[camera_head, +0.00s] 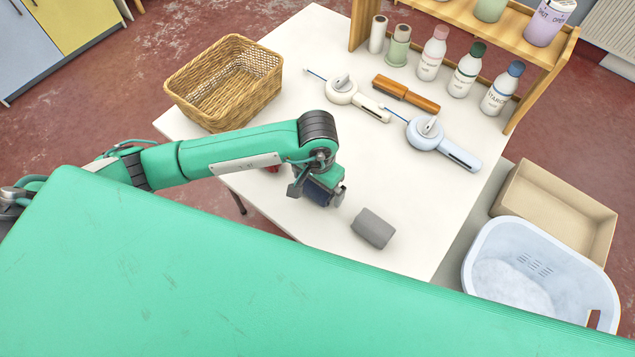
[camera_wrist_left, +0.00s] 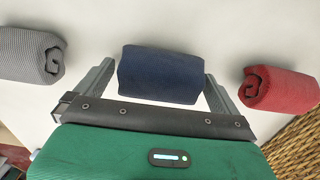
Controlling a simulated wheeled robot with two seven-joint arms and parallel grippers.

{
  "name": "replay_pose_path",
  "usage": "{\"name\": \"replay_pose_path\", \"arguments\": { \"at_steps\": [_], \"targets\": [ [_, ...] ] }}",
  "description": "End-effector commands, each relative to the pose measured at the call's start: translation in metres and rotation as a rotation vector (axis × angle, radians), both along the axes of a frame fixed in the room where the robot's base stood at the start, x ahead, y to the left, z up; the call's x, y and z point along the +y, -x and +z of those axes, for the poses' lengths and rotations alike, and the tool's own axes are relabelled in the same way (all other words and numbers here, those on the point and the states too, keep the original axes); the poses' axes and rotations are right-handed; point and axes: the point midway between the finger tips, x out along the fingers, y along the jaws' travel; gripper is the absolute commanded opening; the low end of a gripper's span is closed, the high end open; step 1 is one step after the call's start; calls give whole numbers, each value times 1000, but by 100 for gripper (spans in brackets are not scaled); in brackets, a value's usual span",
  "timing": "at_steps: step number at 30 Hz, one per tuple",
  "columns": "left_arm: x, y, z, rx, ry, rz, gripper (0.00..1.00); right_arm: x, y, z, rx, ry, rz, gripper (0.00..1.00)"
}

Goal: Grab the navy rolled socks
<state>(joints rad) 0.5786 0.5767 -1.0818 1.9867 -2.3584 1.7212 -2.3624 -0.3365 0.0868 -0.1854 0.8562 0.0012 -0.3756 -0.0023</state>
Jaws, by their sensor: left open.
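The navy rolled socks (camera_wrist_left: 160,76) lie on the white table between the two fingers of my left gripper (camera_wrist_left: 158,82) in the left wrist view. The fingers stand apart on either side of the roll, and the gripper is open. A small gap seems to show beside the roll; whether a finger touches it I cannot tell. In the head view my left gripper (camera_head: 318,192) points down at the table's near part and mostly hides the navy roll. My right gripper is not in view.
Grey rolled socks (camera_head: 373,228) and red rolled socks (camera_wrist_left: 281,90) flank the navy roll. A wicker basket (camera_head: 190,103) stands behind my left arm. A laundry basket (camera_head: 478,262) stands right.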

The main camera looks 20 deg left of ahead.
Motion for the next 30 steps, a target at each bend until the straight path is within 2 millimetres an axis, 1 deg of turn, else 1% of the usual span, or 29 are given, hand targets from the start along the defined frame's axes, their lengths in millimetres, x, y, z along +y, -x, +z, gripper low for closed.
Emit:
{"name": "replay_pose_path", "arguments": {
  "at_steps": [3, 9, 10, 14, 15, 17, 26, 30],
  "targets": [
    [0, 0, -6, 0, 0, 1, 100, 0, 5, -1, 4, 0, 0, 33],
    [0, 0, -6, -1, 0, 1, 100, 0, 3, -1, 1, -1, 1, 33],
    [0, 0, -6, -1, 0, 1, 98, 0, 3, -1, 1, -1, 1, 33],
    [0, 0, -6, -1, 0, 0, 72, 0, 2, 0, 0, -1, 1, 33],
    [0, 0, -6, -1, 0, 0, 65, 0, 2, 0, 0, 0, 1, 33],
    [0, 0, -6, -1, 0, 0, 55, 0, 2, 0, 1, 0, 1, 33],
    [0, 0, -5, -1, 0, 0, 55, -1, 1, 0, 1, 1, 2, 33],
    [0, -1, 2, -4, 1, 0, 55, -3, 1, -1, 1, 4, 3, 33]
  ]
}}
